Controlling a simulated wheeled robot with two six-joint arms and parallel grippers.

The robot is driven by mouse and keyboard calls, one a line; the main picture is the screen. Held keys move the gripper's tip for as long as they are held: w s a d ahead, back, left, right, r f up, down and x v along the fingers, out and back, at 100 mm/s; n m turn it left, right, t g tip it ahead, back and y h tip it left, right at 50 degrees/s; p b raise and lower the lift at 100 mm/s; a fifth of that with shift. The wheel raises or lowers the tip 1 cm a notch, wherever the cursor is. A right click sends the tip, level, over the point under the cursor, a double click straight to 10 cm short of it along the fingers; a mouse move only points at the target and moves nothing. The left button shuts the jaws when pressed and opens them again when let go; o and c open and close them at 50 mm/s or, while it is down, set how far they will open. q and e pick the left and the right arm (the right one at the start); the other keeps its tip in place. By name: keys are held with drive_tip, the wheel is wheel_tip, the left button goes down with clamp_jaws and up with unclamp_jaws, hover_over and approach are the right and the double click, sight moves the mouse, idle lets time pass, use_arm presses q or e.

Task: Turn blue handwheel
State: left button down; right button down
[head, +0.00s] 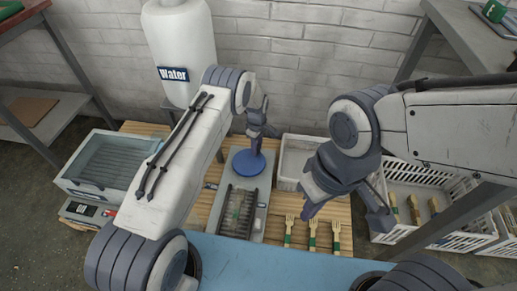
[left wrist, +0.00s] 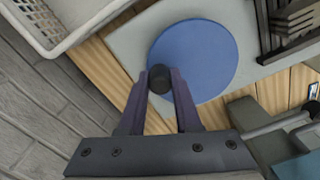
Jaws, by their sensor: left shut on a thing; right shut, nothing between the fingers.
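The blue handwheel (head: 248,162) is a flat round disc on top of the grey press (head: 260,200), near the middle of the head view. In the left wrist view the blue handwheel (left wrist: 197,60) lies flat, with a dark round knob (left wrist: 159,80) at its rim. My left gripper (head: 256,146) is above the handwheel, its fingers (left wrist: 160,84) shut on the dark knob. My right gripper (head: 345,208) is shut and empty, in the air to the right of the press, above the wooden forks.
A white water tank (head: 182,45) stands behind on the left. A lidded clear box (head: 112,160) and a scale (head: 85,212) are at left. A white tray (head: 296,160) is right of the handwheel. Several wooden forks (head: 312,234) lie in front. White crates (head: 440,222) stand at right.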

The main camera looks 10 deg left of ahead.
use_arm(q)
drive_tip(key=shift+w+a+n, duration=0.15)
drive_tip(key=shift+n, duration=0.15)
drive_tip(key=c, duration=0.6)
unclamp_jaws()
wheel_tip(320, 180, up, 10)
drive_tip(key=p, duration=0.4)
drive_tip(key=shift+r, duration=0.25)
